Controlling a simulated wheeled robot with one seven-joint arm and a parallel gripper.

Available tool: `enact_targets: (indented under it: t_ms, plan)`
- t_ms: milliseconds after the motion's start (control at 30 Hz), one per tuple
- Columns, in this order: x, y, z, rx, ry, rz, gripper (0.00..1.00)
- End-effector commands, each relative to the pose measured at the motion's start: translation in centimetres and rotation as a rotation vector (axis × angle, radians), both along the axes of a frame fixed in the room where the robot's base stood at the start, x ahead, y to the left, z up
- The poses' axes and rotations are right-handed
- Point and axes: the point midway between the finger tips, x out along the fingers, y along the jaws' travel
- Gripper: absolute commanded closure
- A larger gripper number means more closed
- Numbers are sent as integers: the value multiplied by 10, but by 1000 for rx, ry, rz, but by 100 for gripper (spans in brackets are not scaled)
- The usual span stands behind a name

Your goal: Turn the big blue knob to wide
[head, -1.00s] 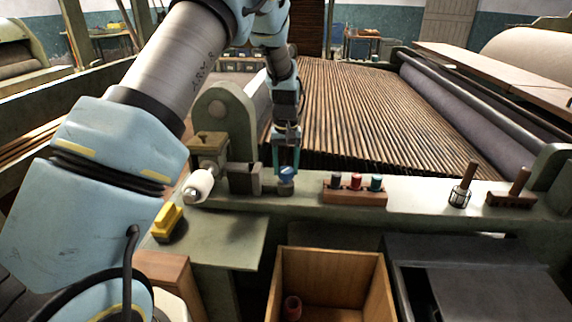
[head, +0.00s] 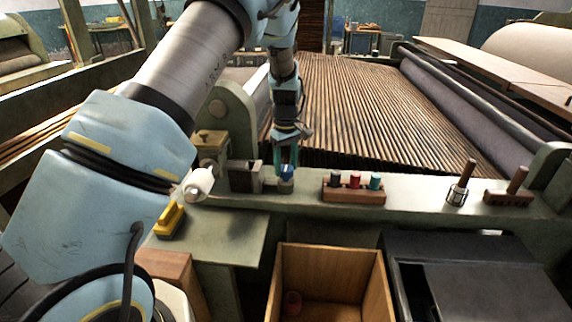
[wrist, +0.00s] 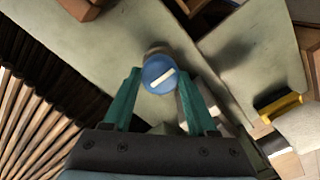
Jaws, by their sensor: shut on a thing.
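The big blue knob (head: 287,172) stands on the green apron rail, left of the row of spools. In the wrist view the knob (wrist: 159,75) shows a round blue face with a white bar across it, slightly slanted. My gripper (head: 286,163) is at the knob from above, with its teal fingers on either side of it. In the wrist view my gripper (wrist: 160,82) is shut on the knob. Any setting marks around the knob, including wide, cannot be made out.
A wooden rack with several spools (head: 353,188) stands right of the knob. A metal block (head: 242,176) and a white roller (head: 199,184) are close on its left. A yellow-topped brush or block (head: 170,219) lies further left. An open wooden box (head: 334,255) is below the rail.

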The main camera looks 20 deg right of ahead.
Motion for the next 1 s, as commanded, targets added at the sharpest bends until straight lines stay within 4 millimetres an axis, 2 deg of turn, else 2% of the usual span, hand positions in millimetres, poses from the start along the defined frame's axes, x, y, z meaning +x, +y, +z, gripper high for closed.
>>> enact_targets:
  t_ms: [367, 400, 633, 867, 1000]
  plan:
    - [0, 0, -1, 1, 1, 3, 98]
    - [-1, 0, -1, 1, 1, 3, 39]
    - [0, 0, 0, 1, 1, 2, 13]
    - [0, 0, 0, 0, 0, 2, 12]
    - [0, -1, 7, -2, -1, 2, 12]
